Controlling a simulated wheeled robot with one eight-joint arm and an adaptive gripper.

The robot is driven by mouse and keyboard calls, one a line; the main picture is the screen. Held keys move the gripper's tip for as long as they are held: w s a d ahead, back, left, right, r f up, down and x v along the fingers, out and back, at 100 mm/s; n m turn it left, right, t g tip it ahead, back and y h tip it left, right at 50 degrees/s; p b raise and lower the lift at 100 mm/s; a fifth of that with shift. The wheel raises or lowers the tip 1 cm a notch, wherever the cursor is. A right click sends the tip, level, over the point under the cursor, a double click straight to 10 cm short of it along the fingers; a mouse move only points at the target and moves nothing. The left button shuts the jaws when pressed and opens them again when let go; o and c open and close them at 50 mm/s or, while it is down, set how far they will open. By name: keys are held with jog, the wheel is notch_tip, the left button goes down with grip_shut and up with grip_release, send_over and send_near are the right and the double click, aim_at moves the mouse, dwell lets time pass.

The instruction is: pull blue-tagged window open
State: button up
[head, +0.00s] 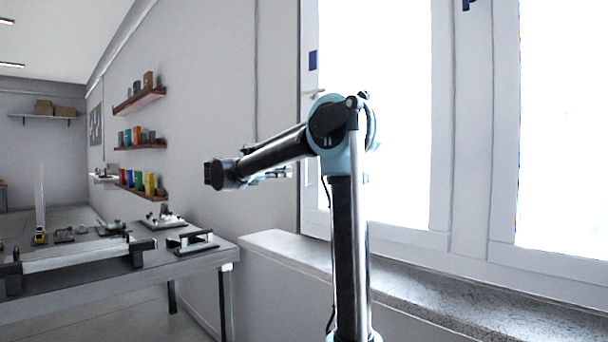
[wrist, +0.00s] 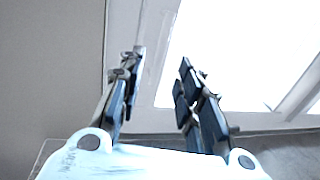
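The blue-tagged window (head: 440,120) is on the right in the head view, with bright white panes and a white frame. A blue tag (head: 313,60) is on the left frame post, and a small grey handle (head: 313,93) sits just below it. The window looks shut. My gripper (head: 272,173) is mostly hidden behind my arm in the head view, left of the frame. In the wrist view my gripper (wrist: 161,58) has its two fingers apart with nothing between them. The lower part of the window frame (wrist: 150,105) shows beyond them; no handle shows there.
A speckled stone sill (head: 400,290) runs below the window. A workbench (head: 190,262) with several tools stands at the left. Wall shelves (head: 140,145) hold coloured items. Another blue mark (head: 468,4) is cut off at the top edge, on the right frame.

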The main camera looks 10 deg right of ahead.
send_over(305, 183)
jog(key=shift+w+d, duration=0.15)
jog(key=shift+w, duration=0.3)
grip_shut()
